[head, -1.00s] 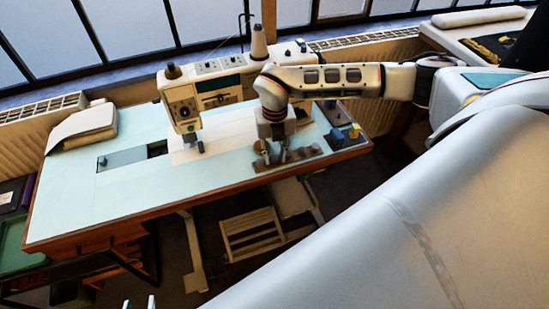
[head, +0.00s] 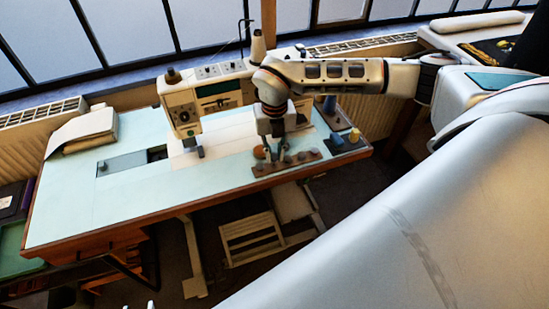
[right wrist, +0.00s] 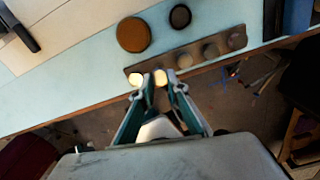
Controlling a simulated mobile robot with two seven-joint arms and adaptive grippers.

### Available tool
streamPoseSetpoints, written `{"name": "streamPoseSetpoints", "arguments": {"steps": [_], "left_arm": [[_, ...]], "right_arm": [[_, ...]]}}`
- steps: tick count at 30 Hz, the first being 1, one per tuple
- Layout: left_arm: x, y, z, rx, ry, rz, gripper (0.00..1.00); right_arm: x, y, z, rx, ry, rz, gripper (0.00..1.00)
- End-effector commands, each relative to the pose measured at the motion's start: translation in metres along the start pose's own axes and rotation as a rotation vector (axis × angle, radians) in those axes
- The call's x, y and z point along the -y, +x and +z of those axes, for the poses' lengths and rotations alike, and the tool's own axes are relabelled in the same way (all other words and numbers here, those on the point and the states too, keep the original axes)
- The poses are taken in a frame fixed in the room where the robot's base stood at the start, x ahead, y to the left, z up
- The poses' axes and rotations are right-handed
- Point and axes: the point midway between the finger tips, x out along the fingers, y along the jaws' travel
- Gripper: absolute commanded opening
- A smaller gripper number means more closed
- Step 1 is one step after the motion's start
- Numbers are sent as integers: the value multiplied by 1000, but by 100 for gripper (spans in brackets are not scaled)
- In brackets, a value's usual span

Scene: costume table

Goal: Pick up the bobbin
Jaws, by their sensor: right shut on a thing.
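A dark rack (head: 309,155) near the front edge of the sewing table holds a row of small bobbins. In the right wrist view the rack (right wrist: 198,64) shows several round bobbin tops. My right gripper (head: 277,157) is over the rack's left part, pointing down. In the wrist view its fingertips (right wrist: 157,82) are shut on a pale bobbin (right wrist: 160,77). Another bright bobbin (right wrist: 136,79) shows just outside the left finger. I cannot tell whether the held bobbin is clear of the rack. Two tips of my left gripper (head: 138,305) show apart at the bottom edge.
A brown round thing (right wrist: 133,34) and a small dark ring (right wrist: 180,16) lie behind the rack. The sewing machine (head: 208,93) stands at the back. A tray with a yellow piece (head: 354,135) is to the right.

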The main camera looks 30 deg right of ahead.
Motion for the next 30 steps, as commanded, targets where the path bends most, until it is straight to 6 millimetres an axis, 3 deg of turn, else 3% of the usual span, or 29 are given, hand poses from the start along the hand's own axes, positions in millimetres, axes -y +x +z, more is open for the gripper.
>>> {"name": "streamPoseSetpoints", "arguments": {"steps": [15, 21, 30], "left_arm": [[0, 1, 2, 1, 0, 0, 35], [0, 1, 2, 1, 0, 0, 35], [0, 1, 2, 1, 0, 0, 35]], "right_arm": [[0, -133, 1, 4, 0, 2, 6], [0, -161, 1, 2, 0, 0, 6], [0, -171, 0, 0, 0, 0, 6]]}}
